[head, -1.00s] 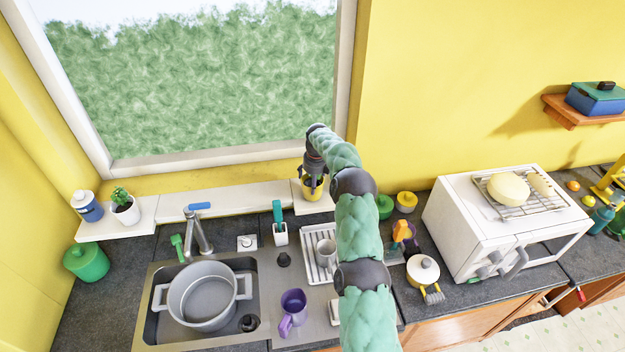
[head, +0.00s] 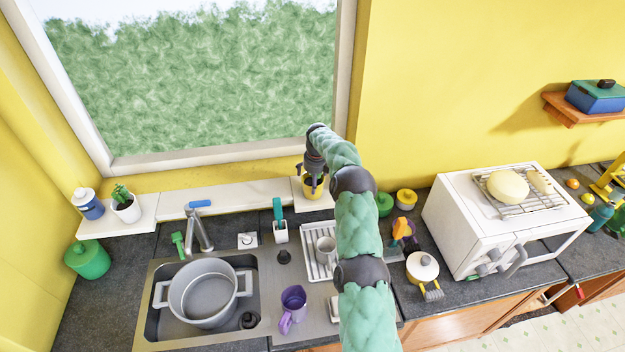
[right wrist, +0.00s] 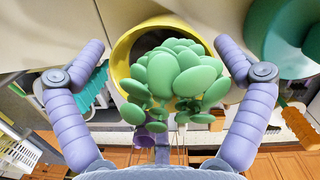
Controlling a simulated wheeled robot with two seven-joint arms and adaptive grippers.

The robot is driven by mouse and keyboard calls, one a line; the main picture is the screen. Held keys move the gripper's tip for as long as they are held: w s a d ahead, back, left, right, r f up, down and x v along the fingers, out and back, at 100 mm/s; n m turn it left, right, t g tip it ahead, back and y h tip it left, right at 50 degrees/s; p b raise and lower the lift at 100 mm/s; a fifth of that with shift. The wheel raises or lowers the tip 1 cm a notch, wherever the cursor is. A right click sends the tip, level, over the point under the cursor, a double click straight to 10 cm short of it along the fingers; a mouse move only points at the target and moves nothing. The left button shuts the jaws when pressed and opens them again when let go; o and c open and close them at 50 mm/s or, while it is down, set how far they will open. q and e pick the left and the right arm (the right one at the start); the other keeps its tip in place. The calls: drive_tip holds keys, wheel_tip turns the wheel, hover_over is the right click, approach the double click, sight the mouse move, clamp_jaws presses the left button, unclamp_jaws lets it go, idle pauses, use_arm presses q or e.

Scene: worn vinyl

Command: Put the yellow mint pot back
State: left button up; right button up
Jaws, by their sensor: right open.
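The yellow mint pot (head: 318,192) is on the right end of the white window ledge, partly hidden behind my right gripper (head: 313,184). In the right wrist view the yellow pot (right wrist: 124,58) shows its rim and dark inside, with a bunch of round green leaves (right wrist: 178,75) in front. My right gripper (right wrist: 160,52) is open, one finger on each side of the pot and leaves. Gaps show between the fingers and the pot. My left gripper is out of view.
Below are a sink with a grey pot (head: 205,292), a dish rack (head: 318,262) and a purple jug (head: 293,300). A white oven (head: 465,222) stands right.

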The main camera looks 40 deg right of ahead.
wheel_tip(320, 180, up, 12)
drive_tip(key=s+b, duration=0.1)
drive_tip(key=b, duration=0.1)
drive_tip(key=shift+s, duration=0.4)
drive_tip(key=shift+a+f, duration=0.1)
